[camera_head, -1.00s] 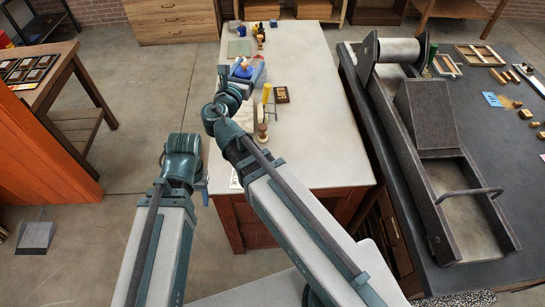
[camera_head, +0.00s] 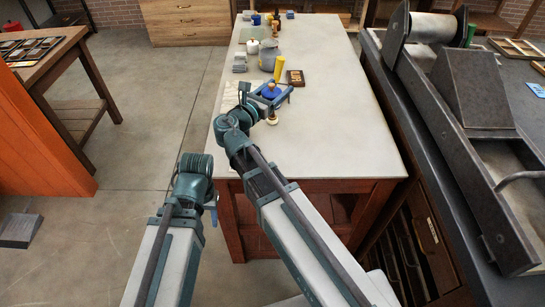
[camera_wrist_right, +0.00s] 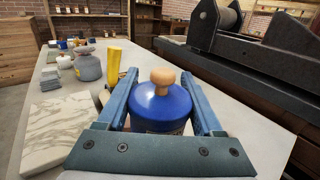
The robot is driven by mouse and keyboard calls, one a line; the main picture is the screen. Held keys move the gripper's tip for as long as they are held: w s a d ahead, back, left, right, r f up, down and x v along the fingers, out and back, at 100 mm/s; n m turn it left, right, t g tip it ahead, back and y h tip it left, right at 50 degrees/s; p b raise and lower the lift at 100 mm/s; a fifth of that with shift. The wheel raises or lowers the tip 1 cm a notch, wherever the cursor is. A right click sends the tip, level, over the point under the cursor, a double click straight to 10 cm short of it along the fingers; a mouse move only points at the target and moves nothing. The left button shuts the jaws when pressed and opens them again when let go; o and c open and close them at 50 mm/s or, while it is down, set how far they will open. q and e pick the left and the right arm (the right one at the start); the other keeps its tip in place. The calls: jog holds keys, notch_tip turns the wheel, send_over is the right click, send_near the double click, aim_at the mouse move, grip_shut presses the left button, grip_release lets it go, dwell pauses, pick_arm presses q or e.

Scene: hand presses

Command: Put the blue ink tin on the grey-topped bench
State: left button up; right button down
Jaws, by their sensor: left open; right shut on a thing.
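The blue ink tin (camera_head: 268,91) has a round wooden knob on its lid. My right gripper (camera_head: 278,99) is shut on it, with a blue finger on either side. In the right wrist view the tin (camera_wrist_right: 160,112) sits upright between the fingers, its lower part hidden by the gripper. The tin is over the grey-topped bench (camera_head: 335,130), near its left side; I cannot tell whether its base touches the top. My left gripper (camera_head: 213,207) hangs low, left of the bench's front; its fingers barely show.
On the bench, a yellow cylinder (camera_head: 279,68), a grey jar (camera_head: 267,58) and a dark brown block (camera_head: 295,78) stand behind the tin. A pale marbled slab (camera_wrist_right: 58,128) lies left of it. The bench's right and front are clear. A large press (camera_head: 470,130) stands right.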

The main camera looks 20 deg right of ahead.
pick_arm(q)
notch_tip(320, 180, down, 5)
jog(key=b, duration=0.3)
jog(key=shift+r, duration=0.1)
pick_arm(e)
jog(key=shift+m+g+h, duration=0.3)
jog(key=shift+g+h, duration=0.1)
jog(key=shift+g, duration=0.1)
jog(key=f, duration=0.4)
jog(key=shift+s+d+f, duration=0.1)
jog(key=shift+d+f, duration=0.25)
jog(key=shift+f, duration=0.05)
jog(key=shift+f, duration=0.15)
pick_arm(q)
notch_tip(320, 180, down, 10)
jog(key=b, duration=1)
pick_arm(e)
notch_tip(320, 180, down, 10)
jog(key=shift+r, duration=0.15)
jog(key=shift+f, duration=0.2)
jog(key=shift+c, duration=0.2)
grip_release()
jog(key=shift+r, duration=0.2)
jog(key=shift+s, duration=0.1)
